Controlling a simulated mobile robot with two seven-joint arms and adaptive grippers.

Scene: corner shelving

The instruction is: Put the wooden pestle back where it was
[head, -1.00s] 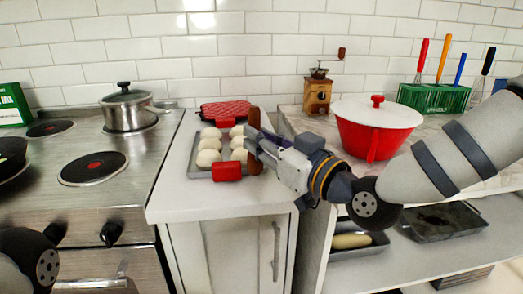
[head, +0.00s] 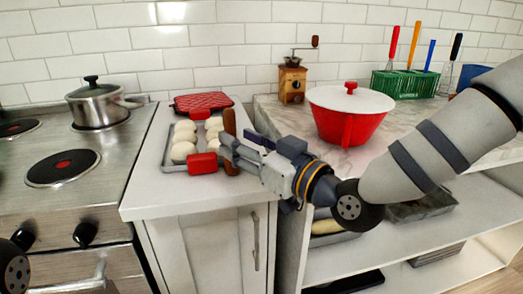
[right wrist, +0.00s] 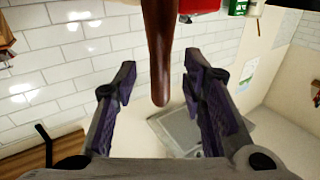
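The wooden pestle (head: 229,122) is dark brown and roughly upright in the head view, at the right side of the baking tray; one finger crosses in front of its middle. I cannot tell what supports it. My right gripper (head: 237,142) is at the pestle, with its fingers spread. In the right wrist view the pestle (right wrist: 160,50) comes down from the top edge, and its rounded end lies between the open fingers (right wrist: 160,78), with a visible gap on both sides. My left gripper is out of view; only part of my left arm shows at the lower left.
The tray (head: 170,165) holds several pale buns, with red pads at its ends. The stove (head: 25,205) with a pot (head: 98,105) is left. A red bowl with a white lid (head: 348,120), a grinder (head: 292,82) and a green utensil rack (head: 405,84) stand right.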

